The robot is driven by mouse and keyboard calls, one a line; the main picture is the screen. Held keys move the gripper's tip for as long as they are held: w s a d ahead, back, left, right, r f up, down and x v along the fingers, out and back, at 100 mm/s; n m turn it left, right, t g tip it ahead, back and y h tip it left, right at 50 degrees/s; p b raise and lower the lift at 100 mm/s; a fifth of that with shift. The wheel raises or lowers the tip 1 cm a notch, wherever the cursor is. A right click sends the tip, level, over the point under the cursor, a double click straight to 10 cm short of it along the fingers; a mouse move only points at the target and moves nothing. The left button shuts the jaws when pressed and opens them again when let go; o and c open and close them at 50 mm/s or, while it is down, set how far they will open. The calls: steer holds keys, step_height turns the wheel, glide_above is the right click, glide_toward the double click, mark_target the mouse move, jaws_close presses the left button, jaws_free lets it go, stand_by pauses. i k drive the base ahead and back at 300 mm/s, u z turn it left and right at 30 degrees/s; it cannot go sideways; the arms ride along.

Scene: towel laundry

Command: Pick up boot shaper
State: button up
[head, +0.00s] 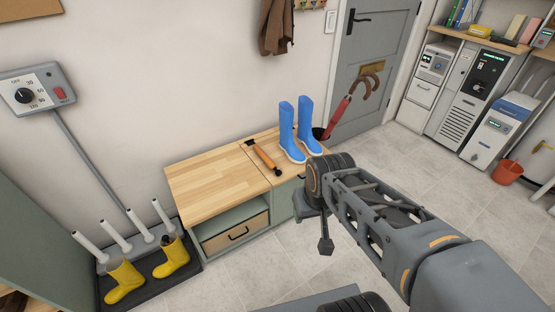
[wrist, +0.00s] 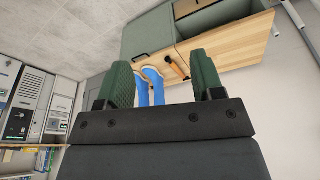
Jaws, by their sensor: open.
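The boot shaper (head: 264,157), an orange-brown piece with dark ends, lies on the wooden bench top (head: 210,180) just left of the blue boots. In the wrist view, which looks upside down, the boot shaper (wrist: 176,67) shows between the two green fingers and beyond them. My gripper (wrist: 162,68) is open and empty, in the air, apart from the boot shaper. In the head view my arm reaches in from the lower right, and its end is in front of the bench's right end.
Two blue boots (head: 287,130) stand upright on the bench's right end. Yellow boots (head: 172,257) are by a rack with white posts at lower left. The bench's left half is clear.

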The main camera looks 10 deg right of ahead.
mark_target(262, 155)
steer(key=z, duration=0.25)
steer(key=i, duration=1.05)
steer(key=u, duration=0.65)
